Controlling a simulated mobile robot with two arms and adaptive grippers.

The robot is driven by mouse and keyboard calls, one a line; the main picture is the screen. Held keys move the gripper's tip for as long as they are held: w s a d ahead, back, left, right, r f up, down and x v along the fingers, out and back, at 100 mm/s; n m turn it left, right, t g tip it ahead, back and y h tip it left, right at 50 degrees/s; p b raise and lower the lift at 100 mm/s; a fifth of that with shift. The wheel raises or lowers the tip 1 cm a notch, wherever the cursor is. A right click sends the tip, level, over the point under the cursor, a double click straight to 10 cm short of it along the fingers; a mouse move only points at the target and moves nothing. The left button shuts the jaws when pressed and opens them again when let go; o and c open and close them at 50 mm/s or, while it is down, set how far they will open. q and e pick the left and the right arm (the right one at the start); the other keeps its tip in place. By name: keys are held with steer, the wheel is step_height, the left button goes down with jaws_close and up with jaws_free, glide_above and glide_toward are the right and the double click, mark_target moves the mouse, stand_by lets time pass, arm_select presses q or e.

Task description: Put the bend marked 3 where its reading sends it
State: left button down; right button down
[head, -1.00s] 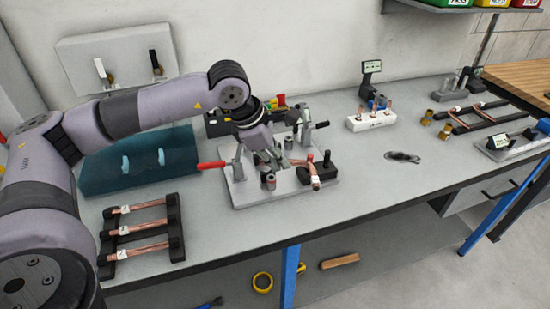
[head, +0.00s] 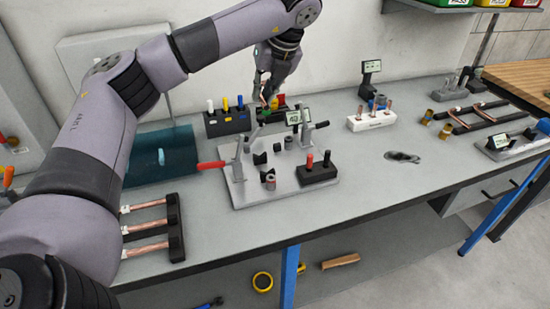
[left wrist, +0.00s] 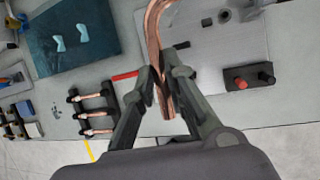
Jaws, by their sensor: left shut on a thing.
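My left gripper (head: 264,92) is raised at the back, above and behind the grey bending fixture (head: 245,190). In the left wrist view its fingers (left wrist: 162,88) are shut on a curved copper bend (left wrist: 155,25), gripping it near its lower straight end. The top of the bend runs out of that view. No mark can be read on the held bend. My right gripper is not in view.
Green (head: 452,3), yellow (head: 492,4) and red (head: 525,3) bins sit on the upper right shelf. A rack (head: 176,230) with copper tubes stands front left. A white block (head: 372,122) holds copper pieces at centre right.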

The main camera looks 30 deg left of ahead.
arm_select(q)
step_height(320, 180, down, 16)
steer(key=shift+r+p, duration=0.1)
steer(key=shift+p, duration=0.7)
step_height(320, 180, down, 4)
steer(key=shift+r+p, duration=0.1)
steer(key=shift+p, duration=0.3)
steer(key=shift+f+b, duration=0.35)
steer(key=shift+b, duration=0.05)
steer(key=c, duration=1.6)
jaws_free()
